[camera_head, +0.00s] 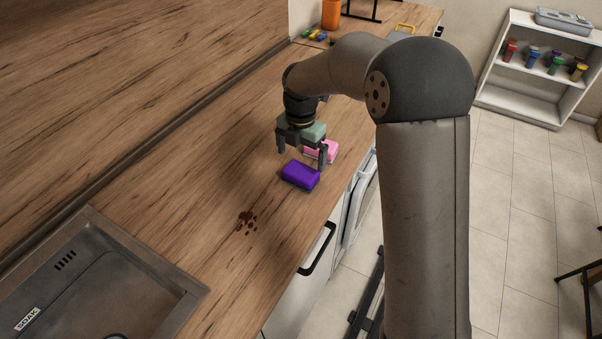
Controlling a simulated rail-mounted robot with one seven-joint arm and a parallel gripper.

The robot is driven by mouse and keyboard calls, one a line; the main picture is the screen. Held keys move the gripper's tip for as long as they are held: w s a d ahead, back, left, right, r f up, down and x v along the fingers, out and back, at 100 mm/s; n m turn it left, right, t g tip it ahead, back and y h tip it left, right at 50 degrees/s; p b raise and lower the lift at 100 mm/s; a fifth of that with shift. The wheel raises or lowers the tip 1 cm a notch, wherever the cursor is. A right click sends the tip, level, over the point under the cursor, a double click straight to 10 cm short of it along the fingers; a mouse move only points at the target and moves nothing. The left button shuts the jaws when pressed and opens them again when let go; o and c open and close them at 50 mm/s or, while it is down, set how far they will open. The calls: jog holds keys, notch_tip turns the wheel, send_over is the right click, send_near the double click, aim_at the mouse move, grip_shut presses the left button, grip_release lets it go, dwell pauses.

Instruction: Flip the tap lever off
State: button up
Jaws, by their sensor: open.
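No tap or tap lever can be made out in the head view. The dark sink (150,262) is at the lower left, cut off by the frame's edges. A small dark curved shape shows in it at the bottom edge, too little to identify. My gripper (302,158) is open, pointing down over the wooden worktop, well up and right of the sink. Its fingers are spread just behind a purple sponge-like block (300,176). A pink block (327,147) is partly hidden behind the right finger. Nothing shows between the fingers.
Dark red-brown spots (247,221) mark the worktop (215,190) between sink and purple block. An orange container (331,14) and small coloured items (318,36) stand at the far end. A cabinet handle (320,250) juts from the front. The wooden splashback (120,80) borders the left.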

aim_at(301, 170)
jog(key=shift+s+f+p, duration=0.15)
jog(key=shift+f+p, duration=0.3)
jog(key=shift+f, duration=1.2)
jog(key=shift+s+f+p, duration=0.1)
jog(key=shift+f+p, duration=0.35)
jog(key=shift+f, duration=1.15)
jog(key=c, duration=0.9)
jog(key=shift+r, duration=0.15)
